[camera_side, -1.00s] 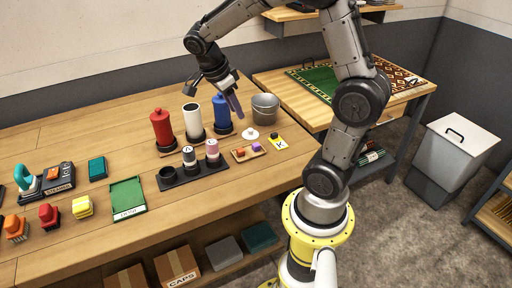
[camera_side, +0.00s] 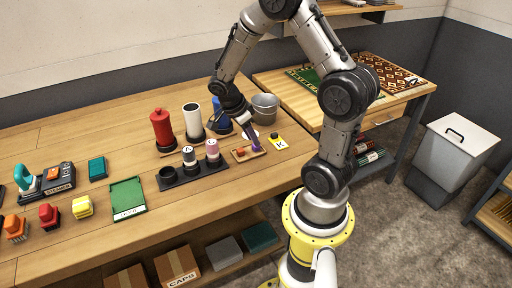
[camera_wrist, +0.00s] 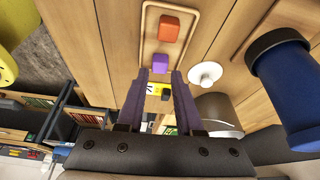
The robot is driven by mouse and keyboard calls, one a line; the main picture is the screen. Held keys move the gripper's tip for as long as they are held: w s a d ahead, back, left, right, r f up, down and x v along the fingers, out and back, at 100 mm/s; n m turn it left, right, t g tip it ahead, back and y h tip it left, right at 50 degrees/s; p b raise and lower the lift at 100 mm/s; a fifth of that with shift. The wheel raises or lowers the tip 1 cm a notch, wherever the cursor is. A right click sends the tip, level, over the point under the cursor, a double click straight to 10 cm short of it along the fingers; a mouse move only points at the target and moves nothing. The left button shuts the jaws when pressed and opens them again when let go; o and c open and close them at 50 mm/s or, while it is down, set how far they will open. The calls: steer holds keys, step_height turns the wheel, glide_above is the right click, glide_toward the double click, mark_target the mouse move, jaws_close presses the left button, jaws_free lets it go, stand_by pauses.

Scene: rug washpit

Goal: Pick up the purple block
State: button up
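The purple block (camera_wrist: 159,63) sits on a small wooden tray (camera_wrist: 145,30) beside an orange block (camera_wrist: 170,29) in the wrist view. My gripper (camera_wrist: 162,73) is open, with its two purple fingers reaching toward the purple block; the fingertips are close to it, one on either side. In the side view my gripper (camera_side: 255,147) points down at the right part of the tray (camera_side: 238,159). The fingers largely hide the purple block there. The orange block (camera_side: 240,152) shows to the left.
A yellow card (camera_side: 280,144) with a black knob lies right of the tray. A metal bucket (camera_side: 265,106), a blue bottle (camera_wrist: 285,85) and a white lid (camera_wrist: 205,74) stand close behind. A dark rack (camera_side: 185,175) of small jars is to the left.

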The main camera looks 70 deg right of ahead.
steer(key=shift+x, duration=1.45)
steer(key=shift+c, duration=0.3)
jaws_close()
